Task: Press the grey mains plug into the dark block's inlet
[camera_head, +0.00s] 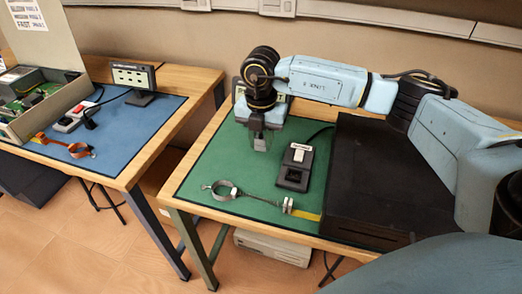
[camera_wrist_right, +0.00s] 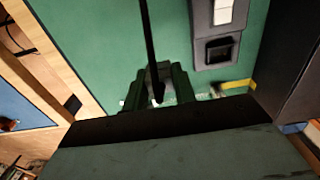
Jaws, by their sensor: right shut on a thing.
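My right gripper (camera_head: 262,143) points down above the green mat and is shut on the grey plug. In the right wrist view the plug (camera_wrist_right: 158,78) sits between the fingers of my right gripper (camera_wrist_right: 157,92), with a black cable (camera_wrist_right: 149,40) running from it. The dark block (camera_head: 296,166) lies on the mat just right of the gripper. It has a pale label or switch at its far end and a recessed inlet (camera_head: 293,176) at its near end; the inlet (camera_wrist_right: 218,49) also shows upper right in the wrist view. Plug and inlet are apart. My left gripper is not in view.
A black case (camera_head: 375,165) borders the block on the right. A grey strap (camera_head: 222,188) with a clip lies at the green mat's (camera_head: 207,165) front. A second table with a blue mat (camera_head: 140,128) stands left, beyond a gap. The mat left of the block is clear.

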